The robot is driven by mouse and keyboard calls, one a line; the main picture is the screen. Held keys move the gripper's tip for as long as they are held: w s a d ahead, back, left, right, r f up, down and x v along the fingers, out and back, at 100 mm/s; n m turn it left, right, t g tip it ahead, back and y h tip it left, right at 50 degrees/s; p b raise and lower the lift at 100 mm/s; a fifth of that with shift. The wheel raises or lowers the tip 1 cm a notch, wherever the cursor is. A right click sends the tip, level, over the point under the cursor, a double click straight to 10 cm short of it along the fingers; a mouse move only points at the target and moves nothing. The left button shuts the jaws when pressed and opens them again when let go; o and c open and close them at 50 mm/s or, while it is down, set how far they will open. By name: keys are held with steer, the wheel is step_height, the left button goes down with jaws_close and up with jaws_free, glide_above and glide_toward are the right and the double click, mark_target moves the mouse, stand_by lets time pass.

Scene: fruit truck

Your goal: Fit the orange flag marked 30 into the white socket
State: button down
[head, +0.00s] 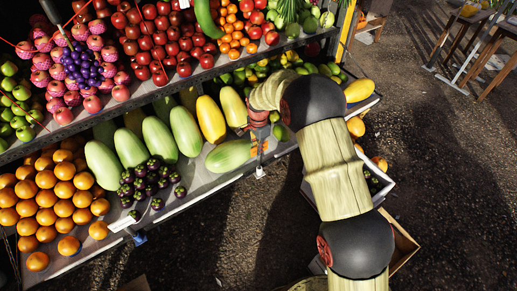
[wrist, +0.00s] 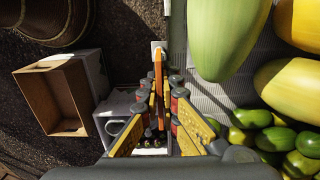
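The orange flag (wrist: 158,75) shows nearly edge-on between my gripper's fingers in the wrist view. Its number cannot be read. My gripper (wrist: 160,88) is closed in on it from both sides. In the head view, the flag (head: 264,147) shows as a small orange patch below my gripper (head: 258,138), in front of a pale green melon. The white socket (head: 260,172) is at the front edge of the lower shelf, just below the flag. In the wrist view the socket (wrist: 158,46) lies beyond the flag's far end. I cannot tell whether they touch.
Large green melons (head: 159,140) and yellow melons (head: 211,119) lie on the shelf behind the socket. Dark purple fruits (head: 140,183) and oranges (head: 57,190) lie to the left. An open wooden crate (wrist: 57,92) stands below at left in the wrist view. The ground in front is partly clear.

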steer(key=shift+f+b, duration=0.4)
steer(key=shift+f, duration=0.6)
steer(key=c, duration=2.5)
jaws_free()
steer(key=shift+c, duration=0.2)
steer(key=o, duration=0.6)
step_height(320, 180, up, 12)
